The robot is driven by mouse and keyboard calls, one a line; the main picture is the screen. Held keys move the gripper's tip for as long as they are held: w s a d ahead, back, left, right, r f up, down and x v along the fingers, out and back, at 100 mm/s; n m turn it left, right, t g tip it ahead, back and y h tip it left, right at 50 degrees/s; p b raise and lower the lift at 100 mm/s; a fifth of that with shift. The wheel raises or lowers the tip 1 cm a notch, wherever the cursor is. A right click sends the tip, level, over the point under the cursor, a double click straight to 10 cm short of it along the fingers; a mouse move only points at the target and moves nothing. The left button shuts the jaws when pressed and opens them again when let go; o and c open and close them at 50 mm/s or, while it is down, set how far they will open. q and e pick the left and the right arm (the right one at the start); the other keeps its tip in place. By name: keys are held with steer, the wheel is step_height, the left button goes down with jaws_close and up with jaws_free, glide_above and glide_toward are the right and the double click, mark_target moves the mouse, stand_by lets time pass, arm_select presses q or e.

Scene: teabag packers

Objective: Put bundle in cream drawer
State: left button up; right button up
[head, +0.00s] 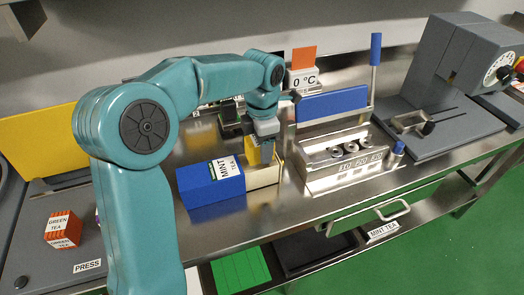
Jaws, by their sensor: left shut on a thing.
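A blue box with a MINT TEA label (211,184) sits on the steel worktop. Its cream drawer (264,179) sticks out at the box's right side, open at the top. My left gripper (265,158) points down over the open drawer and is shut on a small yellow bundle (251,150). The bundle is mostly hidden by the gripper, and its lower end is at or just above the drawer's rim; I cannot tell whether it touches the drawer floor. My right gripper is not in view.
A steel block with round holes (345,172) and a blue panel (332,103) stand right of the drawer. A grey machine (455,75) is at the far right. An orange GREEN TEA box (62,228) sits at left.

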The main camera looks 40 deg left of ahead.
arm_select(q)
steer(key=shift+f, duration=0.8)
steer(key=shift+s+d+f+b, duration=0.1)
steer(key=shift+s+f+b, duration=0.05)
steer(key=shift+f+b, duration=0.45)
steer(key=o, duration=1)
steer(key=shift+f, duration=0.15)
steer(key=shift+r+p, duration=0.3)
steer(key=shift+p, duration=0.05)
steer(key=r, duration=0.4)
steer(key=r+p, duration=0.1)
steer(key=r, duration=0.3)
steer(key=r+p, duration=0.1)
steer(key=r, duration=0.3)
steer(key=shift+w+a+r, duration=0.2)
steer(key=shift+w, duration=0.1)
steer(key=shift+s+d+r, duration=0.1)
steer(key=shift+r, duration=0.2)
